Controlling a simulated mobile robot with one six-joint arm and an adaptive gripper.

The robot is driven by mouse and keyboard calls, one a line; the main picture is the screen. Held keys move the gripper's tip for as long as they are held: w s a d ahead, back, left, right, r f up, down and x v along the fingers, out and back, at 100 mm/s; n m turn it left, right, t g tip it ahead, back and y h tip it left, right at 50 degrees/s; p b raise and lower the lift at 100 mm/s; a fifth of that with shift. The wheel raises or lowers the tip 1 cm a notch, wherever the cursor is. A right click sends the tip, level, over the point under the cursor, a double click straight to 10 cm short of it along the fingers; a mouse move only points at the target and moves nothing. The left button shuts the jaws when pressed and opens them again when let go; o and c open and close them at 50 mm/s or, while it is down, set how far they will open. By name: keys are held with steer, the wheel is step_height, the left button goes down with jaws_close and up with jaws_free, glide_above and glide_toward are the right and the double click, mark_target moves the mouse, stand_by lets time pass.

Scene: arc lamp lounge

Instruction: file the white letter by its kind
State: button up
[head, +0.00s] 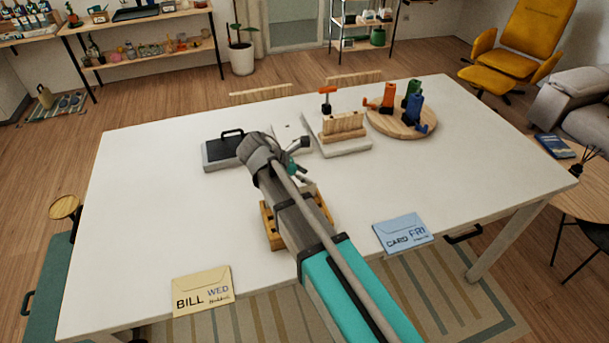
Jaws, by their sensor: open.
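My gripper (299,154) is over the middle of the table and looks empty. A flat white piece (290,134) lies just behind it, partly covered; I cannot tell whether it is the white letter. A cream envelope marked BILL WED (202,292) lies at the table's front left. A blue envelope marked CARD FRI (403,235) lies at the front right. A wooden rack or tray (267,228) stands under my arm, which hides most of it, including its contents.
The white table (150,215) has clear room at left and right. A grey box with a black handle (219,153) stands at back left. A slotted wooden block (343,126) sits on a pale base. A round wooden board (382,128) holds orange, green and blue objects.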

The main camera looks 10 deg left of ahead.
step_height(320, 180, up, 10)
steer(key=p, duration=0.9)
steer(key=shift+f, duration=0.2)
stand_by(0.4)
steer(key=s+d+f+m+g+y+b, duration=0.1)
steer(key=d+f+m, duration=0.3)
steer(key=d+m, duration=0.4)
steer(key=s+d+f+m+g+y+b, duration=0.2)
steer(key=d+m, duration=0.6)
steer(key=d, duration=0.6)
steer(key=s+d+f+m+g+y+b, duration=0.1)
steer(key=s+d+f+m+y+b, duration=0.2)
steer(key=d+m, duration=0.5)
steer(key=s+d+f+y, duration=0.1)
steer(key=s+d+f, duration=0.1)
steer(key=d+f, duration=0.1)
steer(key=shift+d+g+y, duration=0.15)
steer(key=shift+g+y, duration=0.15)
steer(key=shift+y, duration=0.1)
